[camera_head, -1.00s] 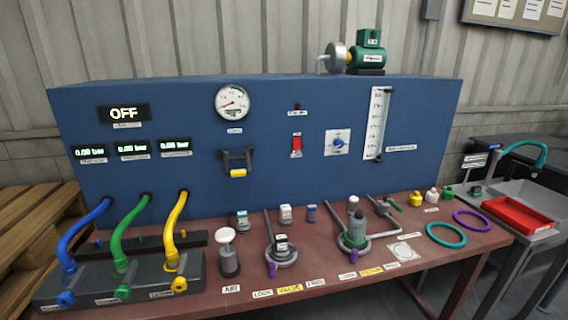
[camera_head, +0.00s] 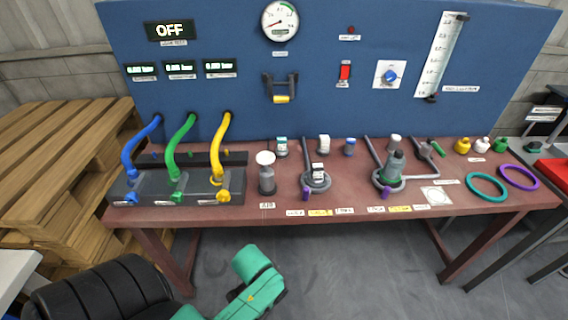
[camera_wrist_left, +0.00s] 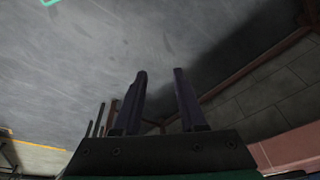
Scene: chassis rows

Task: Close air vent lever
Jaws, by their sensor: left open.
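A white-topped grey fitting (camera_head: 266,175) stands upright on the red-brown bench (camera_head: 330,204) behind a small label reading AIR. I cannot tell which of these is the air vent lever. My left gripper (camera_wrist_left: 160,76) is open in the left wrist view, with nothing between its dark fingers and grey floor behind them. My right gripper is not in view.
A blue panel (camera_head: 320,110) with gauges and an OFF display rises behind the bench. Blue, green and yellow hoses stand at the left, and teal (camera_head: 487,186) and purple rings lie at the right. Wooden pallets (camera_head: 60,135) are at the left.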

